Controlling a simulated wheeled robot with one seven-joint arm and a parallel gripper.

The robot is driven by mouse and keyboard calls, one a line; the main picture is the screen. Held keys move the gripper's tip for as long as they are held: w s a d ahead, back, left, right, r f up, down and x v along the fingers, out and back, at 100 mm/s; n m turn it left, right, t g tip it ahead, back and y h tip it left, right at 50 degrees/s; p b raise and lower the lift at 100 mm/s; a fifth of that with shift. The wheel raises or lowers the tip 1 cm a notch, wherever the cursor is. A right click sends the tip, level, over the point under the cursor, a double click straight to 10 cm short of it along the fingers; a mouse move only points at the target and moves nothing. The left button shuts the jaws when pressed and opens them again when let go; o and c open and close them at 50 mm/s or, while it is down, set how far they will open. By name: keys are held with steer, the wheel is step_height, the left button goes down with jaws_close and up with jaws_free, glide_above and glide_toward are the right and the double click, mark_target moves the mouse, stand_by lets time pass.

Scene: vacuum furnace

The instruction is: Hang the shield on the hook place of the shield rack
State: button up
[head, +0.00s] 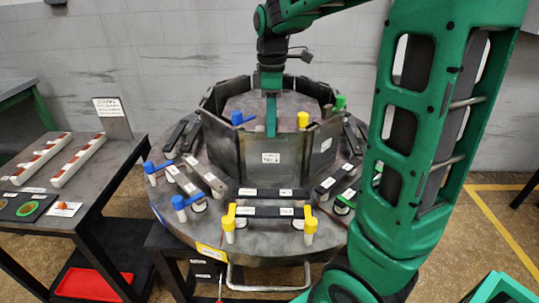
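My gripper (271,122) points down over the ring of dark upright panels on the round furnace base. One green finger shows edge-on, so I cannot tell whether it is open or shut. Its tip is at or just behind the top edge of the front panel (283,171), which bears a white label; whether they touch is unclear. Another labelled dark panel (323,150) stands at the ring's right front. The shield is likely one of these panels, but I cannot tell which. I cannot identify a shield rack or its hook place with certainty.
Blue (181,202), yellow (228,222) and green-topped posts and dark labelled bars surround the ring on the round base (275,250). A side table (95,180) at left holds two white rails and a sign. A red tray (95,284) lies below. My arm covers the right.

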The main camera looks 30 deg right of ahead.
jaws_close()
steer(key=shift+r, duration=0.2)
steer(key=shift+s+r, duration=0.15)
steer(key=shift+r, duration=1.7)
steer(key=shift+s+a, duration=0.1)
steer(key=s+a+r, duration=0.2)
steer(key=s+a, duration=0.1)
steer(key=s, duration=0.2)
steer(key=shift+s+a, duration=0.3)
steer(key=shift+a, duration=0.1)
steer(key=shift+r, duration=0.1)
